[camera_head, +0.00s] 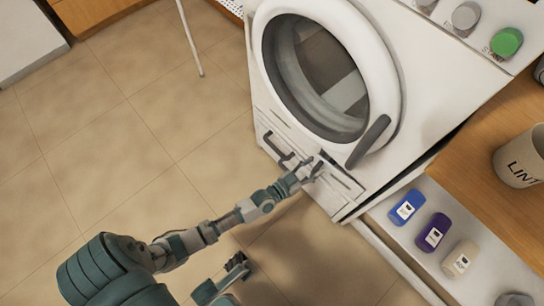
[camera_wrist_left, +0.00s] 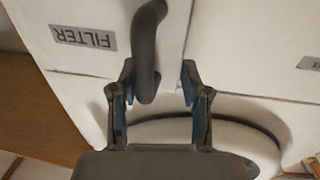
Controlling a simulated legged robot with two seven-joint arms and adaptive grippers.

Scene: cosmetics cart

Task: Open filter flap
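The white filter flap (camera_wrist_left: 85,15) has an upside-down FILTER label (camera_wrist_left: 82,37) in the left wrist view. Its dark grey bar handle (camera_wrist_left: 147,45) runs down between my left fingers. In the head view the handle (camera_head: 274,150) is on the lower front of the white machine.
The machine's round door (camera_head: 325,75) is above the flap, with a dark door handle (camera_head: 369,141). A shelf at the right holds a blue bottle (camera_head: 406,207), a purple bottle (camera_head: 432,233) and a beige bottle (camera_head: 460,258). Tiled floor (camera_head: 120,140) at left is clear.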

